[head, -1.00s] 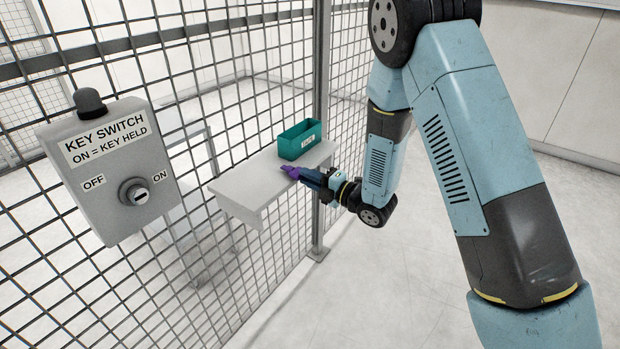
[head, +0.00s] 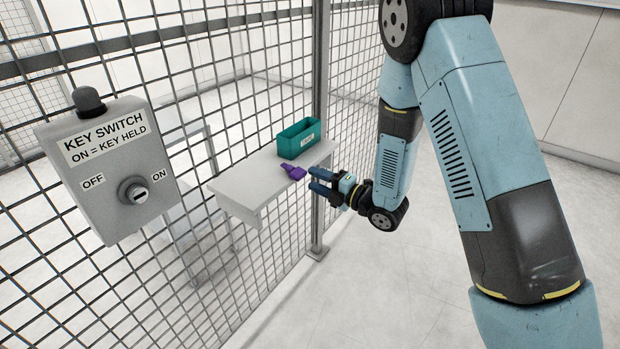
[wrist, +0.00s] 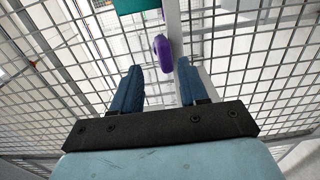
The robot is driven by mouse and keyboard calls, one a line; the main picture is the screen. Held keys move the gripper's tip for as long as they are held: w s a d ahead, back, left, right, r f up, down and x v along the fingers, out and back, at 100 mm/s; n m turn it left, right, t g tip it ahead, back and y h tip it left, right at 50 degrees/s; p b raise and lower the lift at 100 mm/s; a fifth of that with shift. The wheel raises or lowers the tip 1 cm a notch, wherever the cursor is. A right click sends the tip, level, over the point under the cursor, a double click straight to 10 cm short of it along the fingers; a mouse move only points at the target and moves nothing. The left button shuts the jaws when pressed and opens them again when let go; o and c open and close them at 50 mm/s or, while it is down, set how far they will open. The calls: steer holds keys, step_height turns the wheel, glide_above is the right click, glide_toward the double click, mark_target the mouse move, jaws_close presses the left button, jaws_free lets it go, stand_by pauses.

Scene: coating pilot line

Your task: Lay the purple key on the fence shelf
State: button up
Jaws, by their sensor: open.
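The purple key (head: 293,170) lies on the white fence shelf (head: 243,191), near its front edge and just in front of a teal bin. In the wrist view the purple key (wrist: 163,53) shows ahead of my fingertips, between their lines. My gripper (head: 312,181) is open and empty, just off the shelf's right front edge, with a small gap between its fingers and the key. In the wrist view my gripper (wrist: 159,68) shows two blue fingers spread apart with nothing between them.
The teal bin (head: 299,139) stands at the shelf's back right; it also shows in the wrist view (wrist: 137,5). A grey key switch box (head: 110,170) hangs on the mesh fence (head: 255,50) at left. A fence post (head: 320,100) rises beside the shelf. Floor at right is clear.

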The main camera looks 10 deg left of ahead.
steer(key=v, duration=0.8)
steer(key=shift+s+d, duration=0.2)
steer(key=shift+d, duration=0.15)
steer(key=w+d+r+m+t+h, duration=0.4)
steer(key=w+d+r+m+h, duration=0.2)
steer(key=w+d+r+m, duration=0.15)
steer(key=s+d+r+m+h, duration=0.2)
steer(key=d+r+m+h, duration=0.65)
steer(key=d, duration=0.45)
steer(key=s+d+r+m+g+h, duration=0.2)
steer(key=s+d+r+m, duration=0.55)
steer(key=s, duration=0.25)
steer(key=s+r+m+g, duration=0.2)
steer(key=s+m, duration=0.6)
steer(key=s, duration=0.8)
steer(key=shift+s+d+r+g, duration=0.3)
steer(key=shift+s+d+g, duration=0.1)
steer(key=shift+g, duration=0.2)
